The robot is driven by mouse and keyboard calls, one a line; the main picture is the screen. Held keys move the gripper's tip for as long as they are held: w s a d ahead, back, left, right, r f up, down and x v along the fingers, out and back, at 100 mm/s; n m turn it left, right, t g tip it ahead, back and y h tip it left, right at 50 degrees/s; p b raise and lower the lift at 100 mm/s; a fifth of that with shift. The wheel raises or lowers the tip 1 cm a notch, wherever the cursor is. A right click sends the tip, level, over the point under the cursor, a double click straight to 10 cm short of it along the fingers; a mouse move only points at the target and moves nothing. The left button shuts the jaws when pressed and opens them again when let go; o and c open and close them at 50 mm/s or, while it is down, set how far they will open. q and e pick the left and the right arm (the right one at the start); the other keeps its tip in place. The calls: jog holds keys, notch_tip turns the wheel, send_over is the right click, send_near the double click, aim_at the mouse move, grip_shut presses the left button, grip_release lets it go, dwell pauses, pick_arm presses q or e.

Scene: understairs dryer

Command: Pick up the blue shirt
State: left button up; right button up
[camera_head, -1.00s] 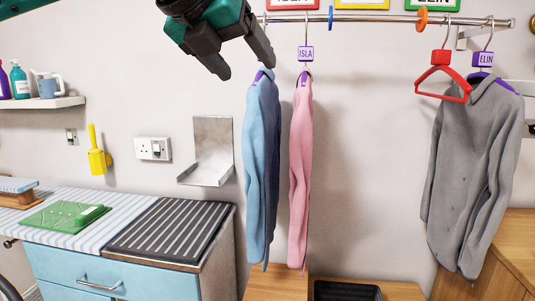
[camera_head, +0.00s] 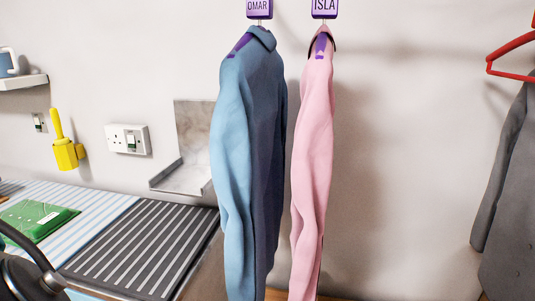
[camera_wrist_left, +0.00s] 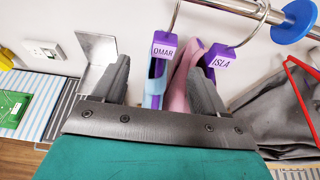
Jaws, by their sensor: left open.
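The blue shirt (camera_head: 245,150) hangs edge-on from a purple hanger tagged OMAR (camera_head: 259,7), left of the pink shirt (camera_head: 313,160) tagged ISLA (camera_head: 324,8). In the left wrist view, my left gripper (camera_wrist_left: 160,62) is open, one finger on each side of the picture's middle. The blue shirt (camera_wrist_left: 154,88) shows in the gap between the fingers under its OMAR tag, with part of the pink shirt (camera_wrist_left: 180,80) close beside it. I cannot tell whether the fingers touch cloth. My left gripper is outside the head view, and my right gripper is in neither view.
The rail with a blue ring (camera_wrist_left: 294,24) runs at upper right. A grey garment (camera_head: 508,190) and a red hanger (camera_head: 512,58) are at the right. A metal bracket (camera_head: 195,140) is on the wall left of the blue shirt. A ribbed mat (camera_head: 140,245) lies on the counter at lower left.

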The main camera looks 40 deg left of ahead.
aim_at(262, 10)
pick_arm(q)
jog(key=shift+w+a+f, duration=0.1)
jog(key=shift+w+a, duration=0.2)
jog(key=shift+w, duration=0.25)
jog(key=x, duration=0.6)
jog(key=shift+w+f+p, duration=0.1)
jog(key=shift+p, duration=0.25)
jog(key=shift+d+p+x, duration=0.15)
jog(key=shift+p+x, duration=0.15)
jog(key=shift+x, duration=1.05)
jog(key=shift+d+p+x, duration=0.15)
jog(key=shift+p+x, duration=0.1)
jog(key=shift+x, duration=1.15)
jog(key=shift+w+f, duration=0.1)
jog(key=shift+c, duration=0.2)
grip_shut()
